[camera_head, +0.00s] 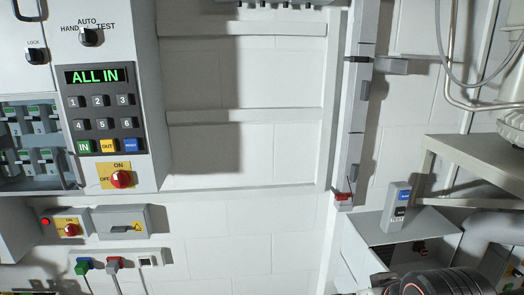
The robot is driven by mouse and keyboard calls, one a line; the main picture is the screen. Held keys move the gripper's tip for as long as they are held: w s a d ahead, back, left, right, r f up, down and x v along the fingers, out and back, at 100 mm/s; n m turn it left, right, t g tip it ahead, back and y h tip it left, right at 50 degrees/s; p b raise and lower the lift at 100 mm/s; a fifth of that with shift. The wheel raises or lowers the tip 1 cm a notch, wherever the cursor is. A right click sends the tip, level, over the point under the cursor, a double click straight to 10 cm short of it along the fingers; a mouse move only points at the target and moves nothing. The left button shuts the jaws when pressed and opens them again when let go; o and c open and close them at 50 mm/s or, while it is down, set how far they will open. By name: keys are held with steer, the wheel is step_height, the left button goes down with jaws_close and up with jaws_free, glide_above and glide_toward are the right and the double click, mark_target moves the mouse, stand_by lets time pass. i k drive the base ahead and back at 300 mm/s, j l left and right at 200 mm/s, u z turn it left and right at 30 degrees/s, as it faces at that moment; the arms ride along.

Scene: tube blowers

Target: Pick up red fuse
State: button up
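A small red and white piece (343,198) sits at the lower end of the vertical grey trunking, right of the middle. It may be the red fuse, but it is too small to tell for sure. A dark, rounded part of my arm (440,283) shows at the bottom right edge, below and right of that piece. My gripper's fingers are not in view, so its opening and any contents are hidden.
A control cabinet (104,45) with a keypad and an "ALL IN" display stands at the left. Below it are a switch box (69,226) and plugs (114,264). A grey button box (396,207) and a metal table (474,146) are at the right.

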mark_target(421, 248)
steer(key=z, duration=1)
steer(key=k+u, duration=0.1)
steer(key=u, duration=0.35)
steer(key=k+j+z, duration=0.2)
steer(key=i+l+u, duration=0.25)
